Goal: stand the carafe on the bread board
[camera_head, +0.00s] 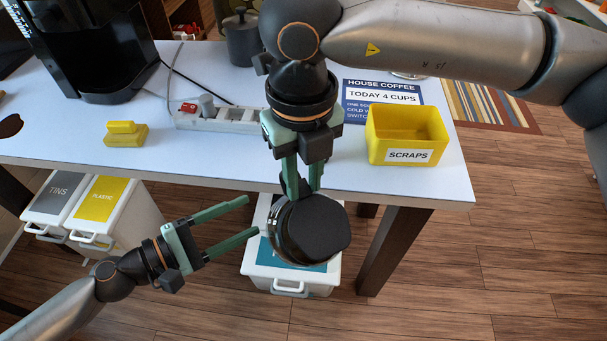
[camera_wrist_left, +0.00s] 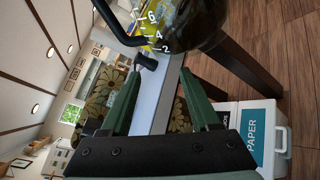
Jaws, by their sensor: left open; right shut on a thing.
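The carafe (camera_head: 322,228) hangs in front of the table edge in the head view, its black lid toward the camera. My right gripper (camera_head: 301,188) is shut on it from above. My left gripper (camera_head: 252,216) is open and empty, just left of the carafe, with its fingers pointing toward it. In the left wrist view the carafe's dark glass (camera_wrist_left: 205,22) with white numbers shows at the top, beyond the open left fingers (camera_wrist_left: 162,77). I cannot make out a bread board for certain; a small dark brown shape (camera_head: 10,125) lies at the table's left edge.
The white table (camera_head: 225,165) holds a black coffee machine (camera_head: 95,45), yellow block (camera_head: 125,133), power strip (camera_head: 220,118), dark pot (camera_head: 242,40), blue sign (camera_head: 380,92) and yellow scraps box (camera_head: 408,133). Bins (camera_head: 90,205) stand below left; a paper bin (camera_head: 290,277) stands under the carafe.

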